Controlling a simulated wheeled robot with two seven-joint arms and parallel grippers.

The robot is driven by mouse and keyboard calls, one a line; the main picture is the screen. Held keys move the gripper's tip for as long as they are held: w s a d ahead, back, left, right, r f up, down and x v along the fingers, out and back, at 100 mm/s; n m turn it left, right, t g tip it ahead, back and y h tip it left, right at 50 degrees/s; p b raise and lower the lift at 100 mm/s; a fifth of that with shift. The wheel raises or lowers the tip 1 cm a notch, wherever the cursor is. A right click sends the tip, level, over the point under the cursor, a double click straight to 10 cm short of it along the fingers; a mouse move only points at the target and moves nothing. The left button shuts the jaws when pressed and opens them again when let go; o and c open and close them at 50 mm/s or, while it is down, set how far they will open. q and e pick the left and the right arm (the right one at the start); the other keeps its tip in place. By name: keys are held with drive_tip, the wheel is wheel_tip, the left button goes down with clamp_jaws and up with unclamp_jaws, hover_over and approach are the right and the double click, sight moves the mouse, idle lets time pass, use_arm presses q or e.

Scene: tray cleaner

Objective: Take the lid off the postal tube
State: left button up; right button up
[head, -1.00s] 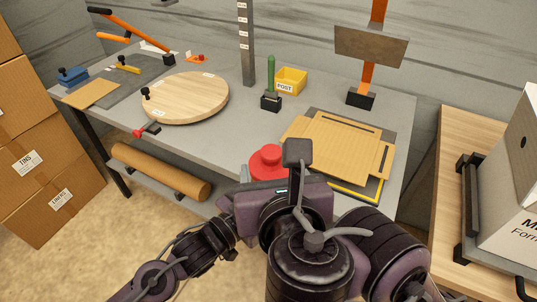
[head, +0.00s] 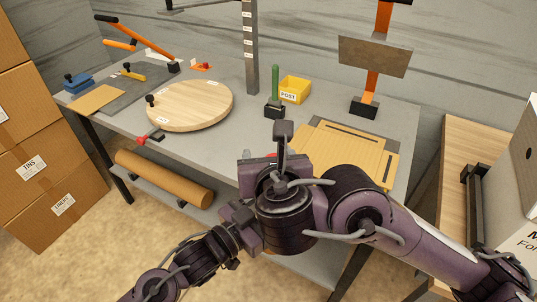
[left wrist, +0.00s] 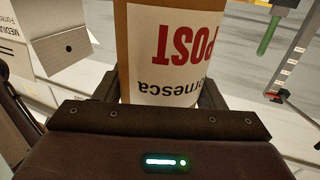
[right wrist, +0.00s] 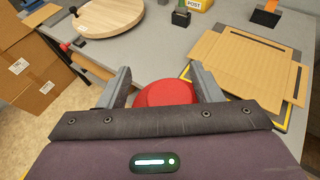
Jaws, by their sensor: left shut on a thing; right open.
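The postal tube (left wrist: 165,50) is brown cardboard with a white label reading POST, upside down in the left wrist view. My left gripper (left wrist: 160,88) is shut on it, one finger on each side. The red round lid (right wrist: 165,93) shows in the right wrist view between the spread fingers of my right gripper (right wrist: 160,72). The right gripper is open, with the lid in its gap; I cannot tell whether a finger touches it.
The grey table (head: 215,140) carries a round wooden board (head: 190,103), a yellow POST box (head: 294,89), a green-handled stamp (head: 275,90) and flat cardboard (head: 345,150). A brown roll (head: 160,178) lies below. Cartons (head: 50,150) stand left, a wooden side table (head: 455,150) right.

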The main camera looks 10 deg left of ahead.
drive_tip(key=c, duration=1.2)
drive_tip(key=shift+r, duration=0.1)
drive_tip(key=shift+a+r, duration=0.1)
drive_tip(key=shift+r, duration=0.9)
